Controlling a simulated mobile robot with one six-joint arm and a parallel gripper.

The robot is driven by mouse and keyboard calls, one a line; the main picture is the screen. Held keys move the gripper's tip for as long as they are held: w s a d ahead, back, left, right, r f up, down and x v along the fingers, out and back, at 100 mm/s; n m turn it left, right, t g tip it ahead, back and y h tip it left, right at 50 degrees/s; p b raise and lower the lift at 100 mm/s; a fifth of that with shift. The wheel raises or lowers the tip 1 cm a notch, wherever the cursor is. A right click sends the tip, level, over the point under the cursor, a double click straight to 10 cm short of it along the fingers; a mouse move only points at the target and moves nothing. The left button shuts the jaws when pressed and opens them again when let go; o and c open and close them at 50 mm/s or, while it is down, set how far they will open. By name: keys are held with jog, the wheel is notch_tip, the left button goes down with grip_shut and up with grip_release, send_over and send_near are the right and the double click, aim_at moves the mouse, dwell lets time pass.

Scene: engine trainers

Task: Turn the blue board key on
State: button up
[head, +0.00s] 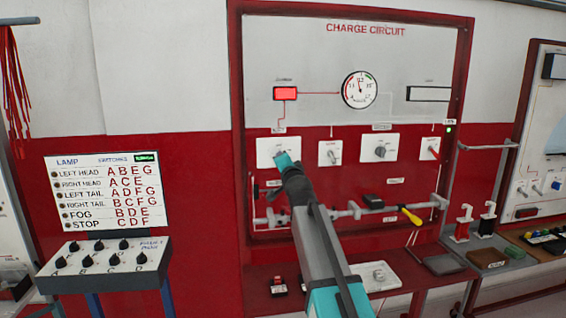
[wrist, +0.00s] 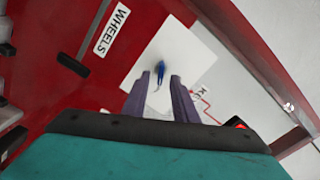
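A small blue key (wrist: 159,72) stands out from a white square plate (wrist: 185,50) in the wrist view. The plate also shows at the left of the red lower half of the Charge Circuit board in the head view (head: 264,146). My gripper (wrist: 160,84) is open, with its two fingers pointing at the plate on either side of the key. A gap shows between each finger and the key, and how far the tips reach towards the plate is hard to tell. In the head view my arm hides the key and the fingertips.
The Charge Circuit board carries a gauge (head: 360,90), a lit red box (head: 286,93) and other switch plates (head: 392,139) to the right. A rod with a yellow-handled tool (head: 410,216) crosses below. A Lamp switch box (head: 104,262) stands at the left.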

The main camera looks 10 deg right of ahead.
jog(key=s+b, duration=0.1)
jog(key=s, duration=1.1)
jog(key=shift+s+b, duration=0.3)
jog(key=shift+b, duration=0.1)
jog(key=shift+s, duration=0.1)
